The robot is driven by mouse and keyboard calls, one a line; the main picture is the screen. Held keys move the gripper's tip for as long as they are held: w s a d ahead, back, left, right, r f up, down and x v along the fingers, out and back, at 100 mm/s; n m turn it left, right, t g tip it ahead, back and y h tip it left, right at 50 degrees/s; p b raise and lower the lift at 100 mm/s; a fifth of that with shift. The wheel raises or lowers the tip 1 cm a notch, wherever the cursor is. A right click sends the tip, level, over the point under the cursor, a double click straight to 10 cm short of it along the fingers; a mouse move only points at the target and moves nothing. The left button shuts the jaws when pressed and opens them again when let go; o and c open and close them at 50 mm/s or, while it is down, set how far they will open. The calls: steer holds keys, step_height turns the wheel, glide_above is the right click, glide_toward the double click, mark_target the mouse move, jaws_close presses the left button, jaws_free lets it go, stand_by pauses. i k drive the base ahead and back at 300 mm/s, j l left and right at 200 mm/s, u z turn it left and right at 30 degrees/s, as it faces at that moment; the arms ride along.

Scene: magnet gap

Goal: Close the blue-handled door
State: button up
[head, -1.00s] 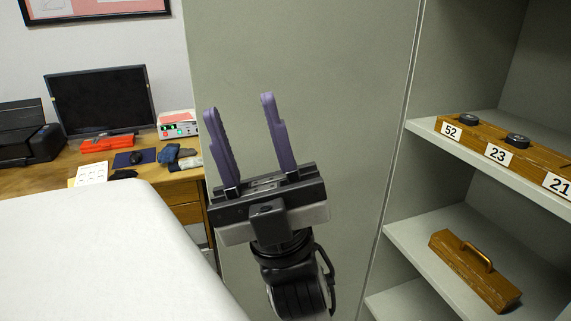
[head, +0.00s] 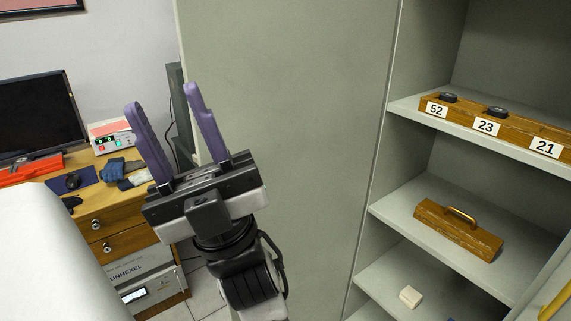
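No blue handle shows in the head view, so I cannot tell which panel is the blue-handled door. A large plain grey-green panel (head: 310,110) of a cabinet fills the middle, left of open shelves. I cannot tell whether it is a door or a side wall. At the lower right corner, part of another pale panel shows with a yellow handle (head: 554,304). My gripper (head: 162,98) points up in front of the grey-green panel's left edge. Its two purple fingers are apart, with nothing between them.
The open shelves hold a wooden block with number labels (head: 485,126), a wooden box with a brass handle (head: 450,232) and a small white block (head: 410,296). At left are a wooden desk (head: 122,215), a monitor (head: 35,115) and a white surface (head: 50,260). Some floor shows beside the desk.

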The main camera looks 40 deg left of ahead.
mark_target(299, 84)
steer(key=k+j+z, duration=0.1)
steer(key=j, duration=0.2)
steer(key=k+j+z, duration=0.1)
steer(key=j, duration=0.2)
steer(key=k+j+z, duration=0.2)
steer(key=j, duration=0.3)
steer(key=k+j, duration=0.1)
steer(key=j, duration=0.25)
steer(key=k+j+z, duration=0.15)
steer(key=j, duration=0.25)
steer(key=i+j+z, duration=0.1)
steer(key=j, duration=0.4)
steer(key=j+z, duration=0.15)
steer(key=j, duration=0.35)
steer(key=i+j, duration=0.1)
steer(key=j, duration=0.2)
steer(key=i+j, duration=0.1)
steer(key=j, duration=0.2)
steer(key=i+j+z, duration=0.1)
steer(key=j, duration=0.15)
steer(key=k+l+u, duration=0.5)
steer(key=u, duration=0.2)
steer(key=k+l+u, duration=0.1)
steer(key=k+u, duration=0.25)
